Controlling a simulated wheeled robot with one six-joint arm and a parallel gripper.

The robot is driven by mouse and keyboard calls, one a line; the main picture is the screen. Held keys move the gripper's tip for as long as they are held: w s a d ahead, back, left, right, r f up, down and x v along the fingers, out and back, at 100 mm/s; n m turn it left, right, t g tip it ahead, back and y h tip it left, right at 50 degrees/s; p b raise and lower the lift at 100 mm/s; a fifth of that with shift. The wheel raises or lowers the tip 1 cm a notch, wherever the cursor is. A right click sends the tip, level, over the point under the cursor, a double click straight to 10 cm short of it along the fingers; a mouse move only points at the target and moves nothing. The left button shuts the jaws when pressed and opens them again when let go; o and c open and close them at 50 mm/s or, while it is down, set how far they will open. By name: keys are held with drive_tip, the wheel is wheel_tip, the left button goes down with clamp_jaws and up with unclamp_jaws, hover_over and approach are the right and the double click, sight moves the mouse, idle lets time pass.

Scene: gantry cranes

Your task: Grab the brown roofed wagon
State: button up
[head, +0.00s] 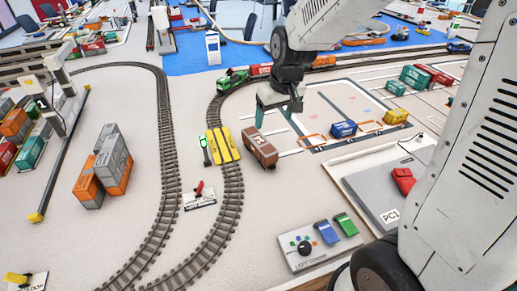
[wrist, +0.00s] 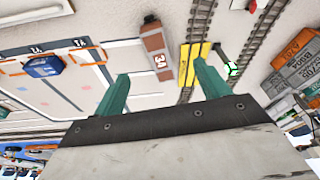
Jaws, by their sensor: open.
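The brown roofed wagon (head: 260,150) stands on the pale board just right of the yellow crossing strips in the head view. In the wrist view the wagon (wrist: 155,50) shows with a white number on it, beyond and between the fingertips. My gripper (head: 279,112) hangs above and behind the wagon in the head view, with its green fingers pointing down. In the wrist view my gripper (wrist: 160,85) has its two green fingers wide apart with nothing between them. It does not appear to touch the wagon.
Yellow crossing strips (head: 222,146) lie across the curved track (head: 232,190) left of the wagon. A green locomotive (head: 232,80) stands on the track behind. A blue container (head: 343,129) and orange frames are to the right. A control panel (head: 318,246) is in front.

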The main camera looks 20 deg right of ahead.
hover_over(260, 140)
drive_tip(key=s, duration=0.1)
drive_tip(key=shift+n+t, duration=0.3)
drive_tip(key=f, duration=1)
drive_tip(key=shift+a+f, duration=0.2)
drive_tip(key=shift+f, duration=0.05)
drive_tip(key=x, duration=0.8)
drive_tip(key=shift+s+d+f, duration=0.15)
drive_tip(key=shift+s+d, duration=0.05)
drive_tip(key=shift+d, duration=0.05)
drive_tip(key=shift+f, duration=0.2)
drive_tip(key=c, duration=1.2)
